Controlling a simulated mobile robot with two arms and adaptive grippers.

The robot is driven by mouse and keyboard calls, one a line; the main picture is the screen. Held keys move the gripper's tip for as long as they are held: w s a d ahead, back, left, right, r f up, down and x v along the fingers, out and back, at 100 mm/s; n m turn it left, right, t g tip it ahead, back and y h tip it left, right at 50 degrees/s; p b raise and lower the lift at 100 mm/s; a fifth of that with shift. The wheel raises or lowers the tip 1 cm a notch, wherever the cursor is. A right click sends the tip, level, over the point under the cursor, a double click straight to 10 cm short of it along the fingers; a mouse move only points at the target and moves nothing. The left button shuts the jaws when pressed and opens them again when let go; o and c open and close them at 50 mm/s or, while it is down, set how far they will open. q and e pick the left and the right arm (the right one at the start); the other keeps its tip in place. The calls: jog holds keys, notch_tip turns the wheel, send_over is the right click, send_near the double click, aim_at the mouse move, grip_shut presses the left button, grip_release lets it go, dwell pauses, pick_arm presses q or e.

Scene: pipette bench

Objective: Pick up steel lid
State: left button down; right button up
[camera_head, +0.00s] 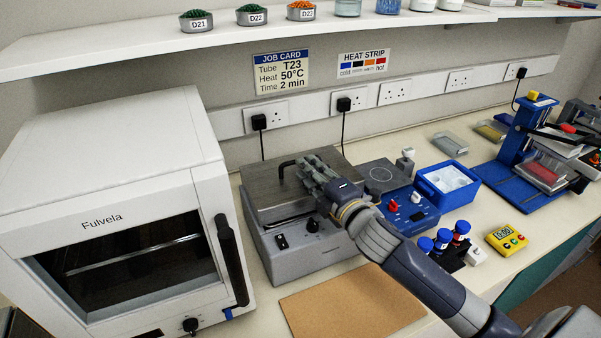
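The steel lid (262,192) lies flat on top of a grey box-shaped bath (300,262) in the middle of the bench. Its dark bar handle (283,167) stands up from the lid, and the left end of the bar shows. My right gripper (306,172) reaches in from the lower right, with its fingers at the right part of the handle. The gripper covers that part, so I cannot tell whether the fingers are closed around it. My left gripper is not in view.
A white oven (110,200) stands close on the left. Right of the bath are a blue hotplate unit (412,212), a blue tray (448,184), blue-capped tubes (442,240) and a yellow timer (506,240). A brown board (350,302) lies in front. A shelf (130,45) overhangs the back.

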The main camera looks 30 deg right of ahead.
jog(key=shift+w+a+f, duration=0.1)
jog(key=shift+w, duration=1.15)
jog(key=shift+s, duration=0.1)
grip_shut()
jog(key=shift+r, duration=0.2)
